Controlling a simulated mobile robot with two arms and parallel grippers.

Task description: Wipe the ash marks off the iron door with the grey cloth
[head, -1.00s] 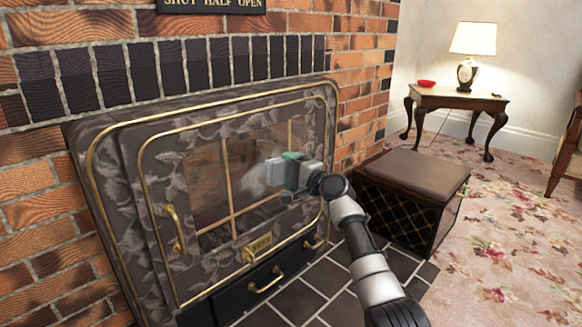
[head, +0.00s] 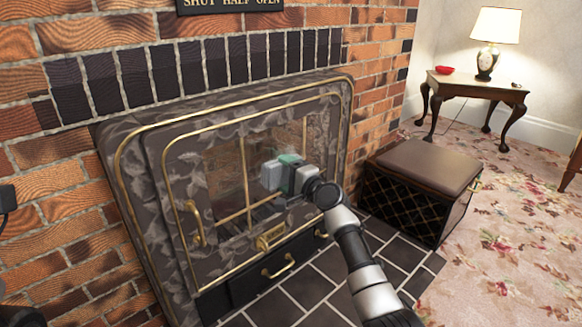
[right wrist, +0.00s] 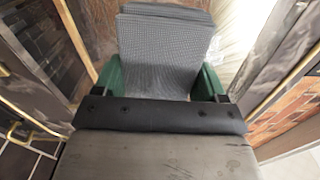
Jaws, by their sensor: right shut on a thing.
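The iron door (head: 185,170) is dark with a pale leaf pattern, brass trim and a glass pane (head: 225,165) split by brass bars. My right gripper (head: 290,176) is at the right part of the pane, shut on the grey cloth (head: 271,175). In the right wrist view the folded, finely checked cloth (right wrist: 165,55) sits between the green fingers (right wrist: 162,82), its far edge toward the door. I cannot tell whether it touches the glass. A whitish smear (right wrist: 240,40) shows beside the cloth there. In the head view the ash is hard to make out. My left gripper is not recognisable.
A brass handle (head: 194,222) sticks out on the door's left side. A dark box with a padded lid (head: 425,165) stands right of the hearth tiles (head: 310,287). A side table (head: 470,90) with a lamp is farther back. Cut-off dark shapes (head: 7,198) show at the left edge.

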